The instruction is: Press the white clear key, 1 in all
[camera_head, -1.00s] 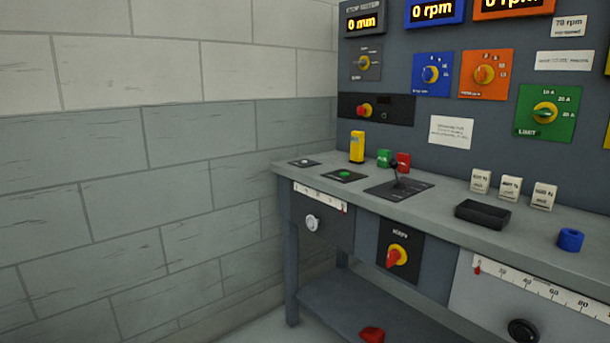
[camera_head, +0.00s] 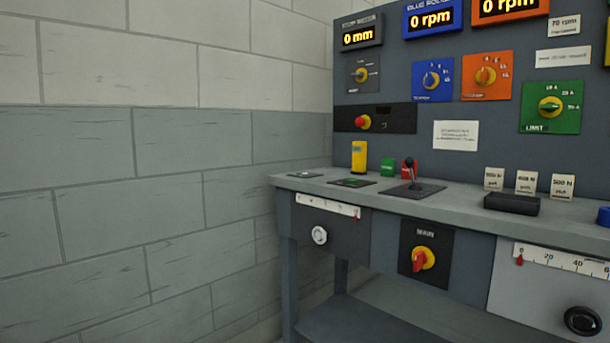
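A small dark plate with a pale key (camera_head: 305,174) lies at the far left end of the grey bench top, seen at a flat angle. It looks like the white key, but its label cannot be read. Next to it on the right is a dark plate with a green key (camera_head: 352,183). Neither of my grippers shows in the head view, so nothing of mine is seen touching the keys.
The bench (camera_head: 455,205) runs along a dark panel (camera_head: 370,90) of displays and knobs. A block wall (camera_head: 160,170) closes the left.

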